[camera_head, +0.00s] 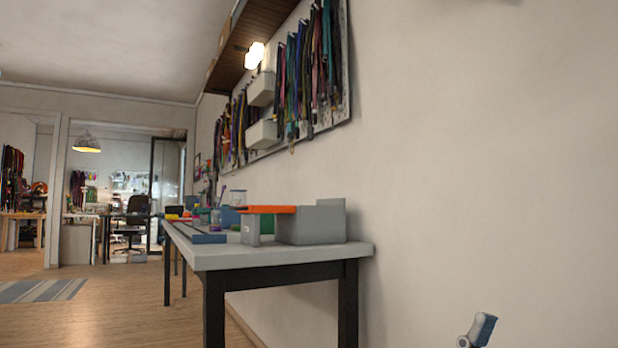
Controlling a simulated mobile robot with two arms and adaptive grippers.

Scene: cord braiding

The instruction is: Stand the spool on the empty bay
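A grey block-like holder (318,224) stands on the near end of the workbench (290,256). An orange flat piece (267,209) lies across the top of its left part, with something green (267,224) below it. I see the holder edge-on, so I cannot tell whether it has an empty bay. I cannot make out a spool among the small things on the bench.
A blue flat block (209,239) lies at the bench's left edge, with a jar (238,197) and small coloured items farther back. Cords (310,70) hang on the wall board above. The wooden floor left of the bench is open, with a striped rug (42,290).

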